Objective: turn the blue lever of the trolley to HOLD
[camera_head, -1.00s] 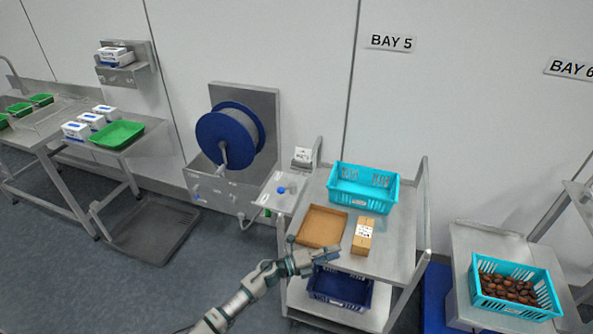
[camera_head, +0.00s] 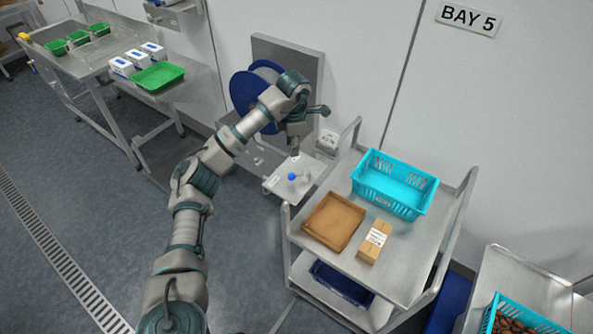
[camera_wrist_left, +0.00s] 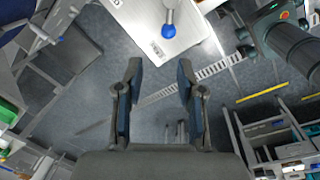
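The trolley (camera_head: 394,270) stands right of centre in the head view. On its left side is a pale lever plate (camera_head: 274,187). The lever's blue knob (camera_head: 292,177) shows there. In the left wrist view the blue knob (camera_wrist_left: 168,31) ends a short grey lever on the white plate (camera_wrist_left: 140,27); only a letter of the plate's lettering shows, so the setting is unreadable. My left gripper (camera_head: 296,151) points down above the plate. In the left wrist view its two fingers (camera_wrist_left: 158,80) are apart, with nothing between them, and the knob is beyond them. My right gripper is not in view.
On the trolley top are a brown tray (camera_head: 318,238), a labelled carton (camera_head: 375,242) and a turquoise crate (camera_head: 401,205). The trolley's upright handles rise at its ends. A blue reel (camera_head: 243,91) is on the wall unit behind my left arm. Open floor lies at left.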

